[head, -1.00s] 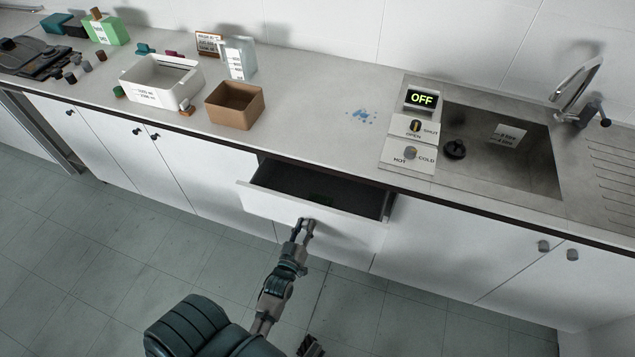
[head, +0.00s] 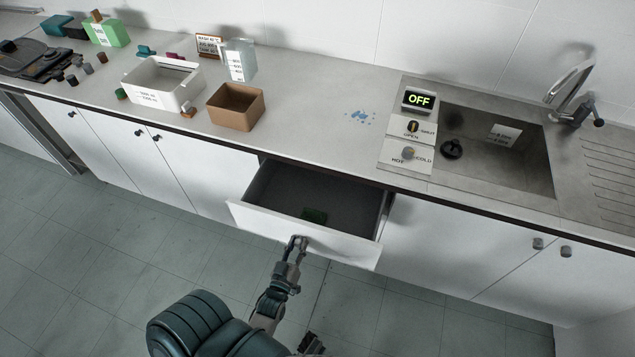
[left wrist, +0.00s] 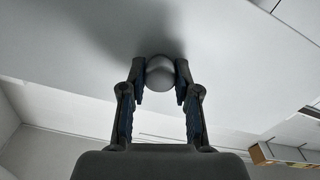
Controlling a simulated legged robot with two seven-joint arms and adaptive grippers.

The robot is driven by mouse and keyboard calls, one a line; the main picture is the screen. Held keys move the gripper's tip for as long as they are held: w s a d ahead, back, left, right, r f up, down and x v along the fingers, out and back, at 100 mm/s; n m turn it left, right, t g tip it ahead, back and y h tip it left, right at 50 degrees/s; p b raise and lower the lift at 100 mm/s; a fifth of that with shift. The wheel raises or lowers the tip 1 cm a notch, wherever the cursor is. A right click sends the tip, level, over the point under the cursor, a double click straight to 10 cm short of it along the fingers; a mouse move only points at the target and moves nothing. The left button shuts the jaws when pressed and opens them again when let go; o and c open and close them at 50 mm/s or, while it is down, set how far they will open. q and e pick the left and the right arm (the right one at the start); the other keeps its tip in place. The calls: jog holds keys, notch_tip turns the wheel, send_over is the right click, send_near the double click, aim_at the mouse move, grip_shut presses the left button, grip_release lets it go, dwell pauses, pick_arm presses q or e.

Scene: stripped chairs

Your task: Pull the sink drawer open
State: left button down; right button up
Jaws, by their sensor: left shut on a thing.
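The white drawer (head: 340,246) under the counter, left of the sink (head: 510,160), is pulled well out, and its dark interior shows. My left gripper (head: 297,243) is at the drawer's front. In the left wrist view the left gripper (left wrist: 160,85) is shut on a round grey knob (left wrist: 160,70) on the white drawer front. A dark piece at the bottom edge of the head view may be my right gripper, mostly cut off.
A brown box (head: 236,106), a white basin (head: 162,88) and a clear container (head: 240,60) stand on the counter. A display reading OFF (head: 419,99) and dial panels sit left of the sink. White cabinet doors flank the drawer. The tiled floor is clear.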

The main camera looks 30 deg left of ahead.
pick_arm(q)
jog(key=shift+p+v, duration=0.65)
jog(key=shift+v, duration=1.75)
jog(key=shift+p+v, duration=0.65)
jog(key=shift+v, duration=2.15)
jog(key=c, duration=0.5)
grip_release()
pick_arm(e)
jog(key=s+d+f, duration=0.1)
jog(key=s+f, duration=0.2)
jog(key=s, duration=0.3)
jog(key=shift+f, duration=0.3)
pick_arm(q)
jog(key=shift+p+v, duration=0.55)
jog(key=shift+v, duration=2.4)
pick_arm(e)
jog(key=shift+w+r, duration=0.2)
jog(key=shift+r, duration=0.4)
pick_arm(q)
jog(key=shift+d, duration=0.1)
